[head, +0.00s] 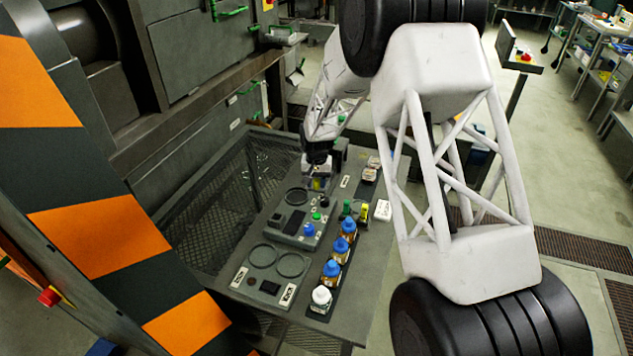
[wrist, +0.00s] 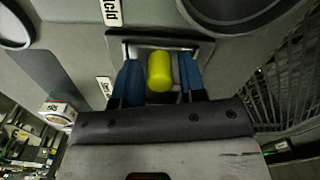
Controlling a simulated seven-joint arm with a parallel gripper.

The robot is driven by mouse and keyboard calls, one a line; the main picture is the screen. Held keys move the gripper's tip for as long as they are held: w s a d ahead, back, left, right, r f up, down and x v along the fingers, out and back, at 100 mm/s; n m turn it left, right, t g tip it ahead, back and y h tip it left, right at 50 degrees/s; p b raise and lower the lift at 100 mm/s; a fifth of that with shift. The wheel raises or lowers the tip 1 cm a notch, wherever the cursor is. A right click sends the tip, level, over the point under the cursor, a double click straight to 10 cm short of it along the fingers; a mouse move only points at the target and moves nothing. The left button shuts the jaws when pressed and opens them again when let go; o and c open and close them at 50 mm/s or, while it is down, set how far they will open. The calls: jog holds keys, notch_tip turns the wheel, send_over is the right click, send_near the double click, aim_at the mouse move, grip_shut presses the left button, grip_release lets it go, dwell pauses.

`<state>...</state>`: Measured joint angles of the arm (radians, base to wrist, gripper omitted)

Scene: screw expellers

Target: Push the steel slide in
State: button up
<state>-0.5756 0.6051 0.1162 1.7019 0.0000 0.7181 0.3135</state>
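In the wrist view, a steel-edged rectangular piece (wrist: 205,47), which looks like the steel slide, frames a shallow recess in the grey panel. A yellow rounded cylinder (wrist: 159,71) stands in front of the recess. My gripper (wrist: 160,78) has its two blue fingers apart, one on each side of the cylinder, with narrow gaps showing. In the head view my gripper (head: 318,182) points down at the back end of the workbench, with a bit of yellow at its tips. The arm and fingers hide the slide there, and I cannot tell whether they touch it.
On the workbench (head: 350,300) stand a control box (head: 296,222) with buttons, a row of blue-capped bottles (head: 331,272), a white-capped bottle (head: 321,297) and a small white box (head: 383,210). A mesh guard (head: 215,215) lies left. The round recesses (head: 263,256) are empty.

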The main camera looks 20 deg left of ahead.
grip_shut()
jog(key=shift+w, duration=2.2)
jog(key=shift+o, duration=1.4)
grip_release()
jog(key=shift+r, duration=0.15)
notch_tip(320, 180, up, 8)
jog(key=shift+f, duration=0.2)
